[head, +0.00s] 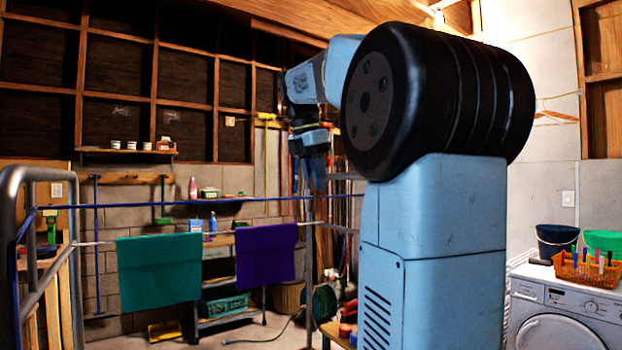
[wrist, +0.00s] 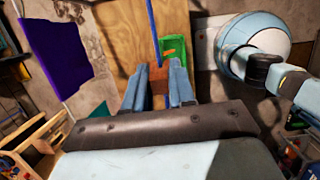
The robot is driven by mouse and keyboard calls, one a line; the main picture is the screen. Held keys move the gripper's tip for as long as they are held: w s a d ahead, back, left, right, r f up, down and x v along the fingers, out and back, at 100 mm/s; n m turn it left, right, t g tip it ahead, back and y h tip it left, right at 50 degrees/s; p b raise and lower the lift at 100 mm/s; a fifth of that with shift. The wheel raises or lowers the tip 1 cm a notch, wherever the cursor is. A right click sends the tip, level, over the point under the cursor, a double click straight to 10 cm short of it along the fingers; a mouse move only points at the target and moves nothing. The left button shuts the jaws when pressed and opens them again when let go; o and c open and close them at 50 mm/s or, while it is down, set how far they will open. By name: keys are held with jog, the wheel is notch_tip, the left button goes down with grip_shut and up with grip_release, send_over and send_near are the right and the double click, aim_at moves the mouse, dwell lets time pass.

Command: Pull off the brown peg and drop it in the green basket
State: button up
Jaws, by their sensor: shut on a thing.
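My gripper (head: 312,172) hangs at the blue line (head: 150,205), right of the purple cloth. The blue line also shows in the wrist view (wrist: 153,30), running up from the fingers. A green open box (wrist: 173,50), which looks like the green basket, stands beyond the fingertips against brown wood.
At right, a washing machine (head: 560,305) carries an orange basket (head: 570,272) of pegs, a dark bucket (head: 556,240) and a green tub (head: 603,240). Shelves (head: 225,325) stand behind the cloths.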

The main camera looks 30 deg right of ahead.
grip_shut()
jog(key=shift+r, duration=0.15)
jog(key=shift+r, duration=2.85)
